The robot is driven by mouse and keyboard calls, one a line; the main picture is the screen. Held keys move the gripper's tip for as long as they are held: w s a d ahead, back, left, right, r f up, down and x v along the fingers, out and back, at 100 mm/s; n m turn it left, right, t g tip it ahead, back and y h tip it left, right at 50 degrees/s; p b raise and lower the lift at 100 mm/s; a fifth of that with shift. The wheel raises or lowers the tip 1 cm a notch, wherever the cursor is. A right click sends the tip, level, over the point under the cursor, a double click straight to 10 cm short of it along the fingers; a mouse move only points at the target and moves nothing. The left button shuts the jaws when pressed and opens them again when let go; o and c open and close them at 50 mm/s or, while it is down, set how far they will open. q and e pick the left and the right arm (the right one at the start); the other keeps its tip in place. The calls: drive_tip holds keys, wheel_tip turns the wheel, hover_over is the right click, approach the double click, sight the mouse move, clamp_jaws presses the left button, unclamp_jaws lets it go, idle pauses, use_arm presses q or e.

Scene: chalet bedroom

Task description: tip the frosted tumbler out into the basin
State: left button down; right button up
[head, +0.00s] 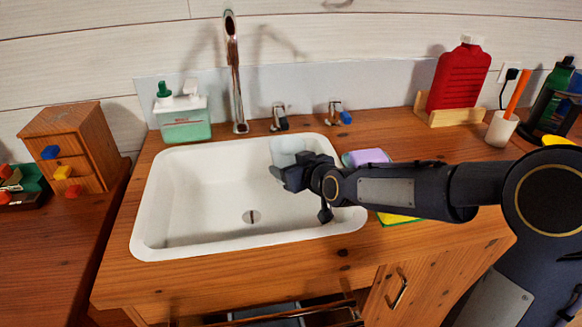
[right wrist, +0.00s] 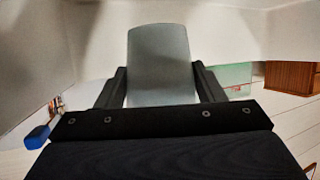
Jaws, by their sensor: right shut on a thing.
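The frosted tumbler (head: 284,150) is a pale, translucent cup over the back right part of the white basin (head: 190,185). My right gripper (head: 290,172) is shut on it, reaching in from the right above the basin. In the right wrist view the tumbler (right wrist: 161,60) sits between the two dark fingers (right wrist: 160,90). That view is rolled over, with the basin wall at the top and the room wall low. I cannot tell which way the mouth faces or whether anything is inside. The basin floor shows a drain and no visible contents. My left gripper is not in view.
A tall faucet (head: 235,75) and a green soap dispenser (head: 184,118) stand behind the basin. A purple sponge (head: 368,157) lies at its right. A red bottle (head: 459,78) stands at the back right. Small wooden drawers (head: 80,140) stand at left. An open drawer (head: 290,315) is below.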

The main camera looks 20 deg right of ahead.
sight(283, 163)
drive_tip(key=shift+s+a+r+n+p, duration=0.1)
drive_tip(key=shift+a+r+n+p, duration=0.25)
drive_tip(key=shift+p, duration=0.8)
drive_tip(key=p, duration=0.1)
drive_tip(key=r+n+h+p, duration=0.1)
drive_tip(key=p, duration=0.1)
drive_tip(key=shift+s+a+n+t, duration=0.25)
drive_tip(key=shift+a+t, duration=0.15)
drive_tip(key=shift+s+a+r+n+t+h+p, duration=0.2)
drive_tip(key=shift+a+r+n+t+h+p, duration=0.25)
drive_tip(key=shift+p, duration=0.7)
drive_tip(key=shift+s+a+r+n+t+h+p, duration=0.2)
drive_tip(key=shift+a+r+n+h+p, duration=0.2)
drive_tip(key=shift+n, duration=0.2)
drive_tip(key=shift+s+a+r+n+t+h+p, duration=0.15)
drive_tip(key=shift+a+r+n+p, duration=0.2)
drive_tip(key=shift+n+p, duration=0.2)
drive_tip(key=shift+a+r+n+t+h, duration=0.15)
drive_tip(key=shift+r+n+t+h, duration=0.25)
drive_tip(key=shift+r+n+t, duration=0.55)
drive_tip(key=a+r+n+t, duration=0.1)
drive_tip(key=n, duration=0.2)
drive_tip(key=s+r+n+t, duration=0.1)
drive_tip(key=n, duration=0.2)
drive_tip(key=a+r+n+t, duration=0.1)
drive_tip(key=r+n, duration=0.1)
drive_tip(key=n, duration=0.2)
drive_tip(key=shift+s+a+y+b, duration=0.15)
drive_tip(key=shift+a+y+b, duration=0.2)
drive_tip(key=shift+y, duration=0.05)
